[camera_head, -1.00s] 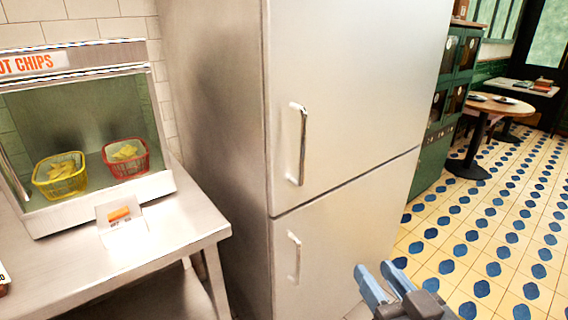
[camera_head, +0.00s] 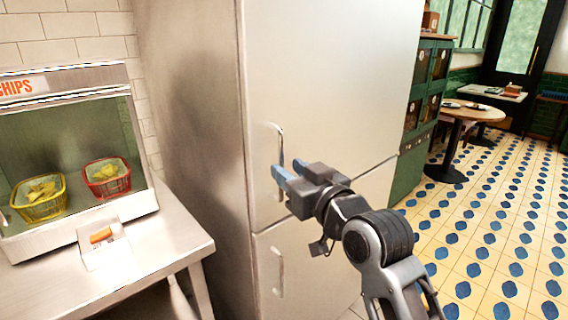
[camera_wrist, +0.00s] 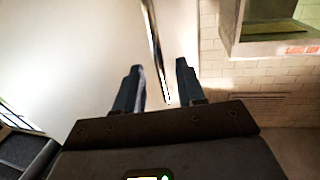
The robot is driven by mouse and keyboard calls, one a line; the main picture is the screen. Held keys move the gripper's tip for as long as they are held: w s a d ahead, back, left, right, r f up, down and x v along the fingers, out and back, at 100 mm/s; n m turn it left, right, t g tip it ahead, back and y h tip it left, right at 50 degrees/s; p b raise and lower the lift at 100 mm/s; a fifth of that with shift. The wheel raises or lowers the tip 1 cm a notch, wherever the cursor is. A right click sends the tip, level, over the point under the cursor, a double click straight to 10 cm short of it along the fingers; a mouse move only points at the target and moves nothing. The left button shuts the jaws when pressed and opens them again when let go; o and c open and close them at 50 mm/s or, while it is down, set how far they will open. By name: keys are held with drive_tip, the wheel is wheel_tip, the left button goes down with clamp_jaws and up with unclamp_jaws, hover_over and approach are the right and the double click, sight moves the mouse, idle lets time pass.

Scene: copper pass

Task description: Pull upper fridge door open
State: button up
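The upper fridge door (camera_head: 335,70) is pale metal and looks shut, with a thin seam between it and the lower door (camera_head: 315,255). Its upright silver handle (camera_head: 280,138) is near the door's left edge. My gripper (camera_head: 286,168) is at the lower half of this handle, with blue fingers pointing at the door. In the wrist view, the two fingers are apart, and the handle (camera_wrist: 154,40) runs between them, closer to the right finger at its lower end. I cannot tell whether either finger touches it. The gripper partly hides the handle's lower end in the head view.
The lower door has its own handle (camera_head: 280,272). A steel counter (camera_head: 150,265) with a chips warmer (camera_head: 75,150) stands left of the fridge. A green cabinet (camera_head: 412,150) stands behind on the right. Patterned floor (camera_head: 500,220) is open to the right.

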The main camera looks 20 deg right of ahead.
drive_tip(key=shift+w+a, duration=0.15)
drive_tip(key=shift+w, duration=1.1)
drive_tip(key=shift+c, duration=0.5)
clamp_jaws()
